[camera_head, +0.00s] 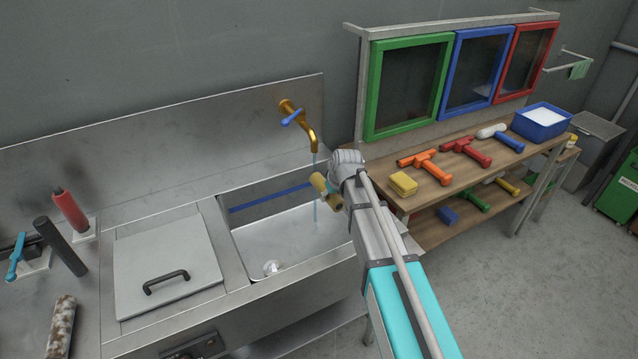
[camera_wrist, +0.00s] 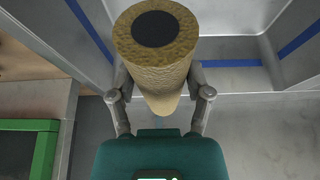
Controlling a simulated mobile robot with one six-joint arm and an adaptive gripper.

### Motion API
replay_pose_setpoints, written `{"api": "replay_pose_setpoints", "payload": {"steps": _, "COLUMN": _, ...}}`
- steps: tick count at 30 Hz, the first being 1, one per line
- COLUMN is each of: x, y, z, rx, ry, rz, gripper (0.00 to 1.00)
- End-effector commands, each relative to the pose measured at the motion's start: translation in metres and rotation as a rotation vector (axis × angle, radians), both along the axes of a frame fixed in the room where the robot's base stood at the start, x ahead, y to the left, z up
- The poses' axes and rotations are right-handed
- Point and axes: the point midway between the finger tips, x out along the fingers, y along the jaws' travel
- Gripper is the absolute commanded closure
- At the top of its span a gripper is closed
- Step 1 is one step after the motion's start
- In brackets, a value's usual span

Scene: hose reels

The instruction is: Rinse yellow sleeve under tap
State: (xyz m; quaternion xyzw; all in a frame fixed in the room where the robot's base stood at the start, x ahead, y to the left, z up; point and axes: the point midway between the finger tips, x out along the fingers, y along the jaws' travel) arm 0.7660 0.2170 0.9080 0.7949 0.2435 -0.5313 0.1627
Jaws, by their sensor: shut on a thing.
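The yellow sleeve (camera_head: 319,183) is a roll-shaped, brownish-yellow tube over the right part of the sink basin (camera_head: 290,245). In the wrist view the sleeve (camera_wrist: 157,70) has a mottled wet-looking surface and a dark round end. My gripper (camera_wrist: 160,92) is shut on it, one finger at each side; in the head view my gripper (camera_head: 333,192) is partly hidden by my arm. The brass tap (camera_head: 306,125) with a blue handle (camera_head: 292,118) is above. A thin blue water stream (camera_head: 315,165) shows above and below the sleeve; I cannot tell whether it touches it.
A metal lid (camera_head: 165,260) with a black handle lies left of the basin. A red roller (camera_head: 70,208) and a dirty roller (camera_head: 60,325) are at the far left. To the right, a wooden bench (camera_head: 440,195) holds a yellow sponge (camera_head: 403,184), squeegee-like tools and a blue tub (camera_head: 541,124).

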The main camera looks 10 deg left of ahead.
Motion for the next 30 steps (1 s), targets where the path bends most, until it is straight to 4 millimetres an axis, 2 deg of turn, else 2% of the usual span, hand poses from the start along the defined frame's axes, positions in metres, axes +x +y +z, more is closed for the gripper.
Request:
{"api": "replay_pose_setpoints", "payload": {"steps": 15, "x": -0.028, "y": -0.019, "z": 0.011, "rx": 0.0, "ry": 0.0, "rz": -0.001, "gripper": 0.84}}
{"api": "replay_pose_setpoints", "payload": {"steps": 30, "x": -0.029, "y": -0.02, "z": 0.011, "rx": 0.0, "ry": 0.0, "rz": 0.0, "gripper": 0.84}}
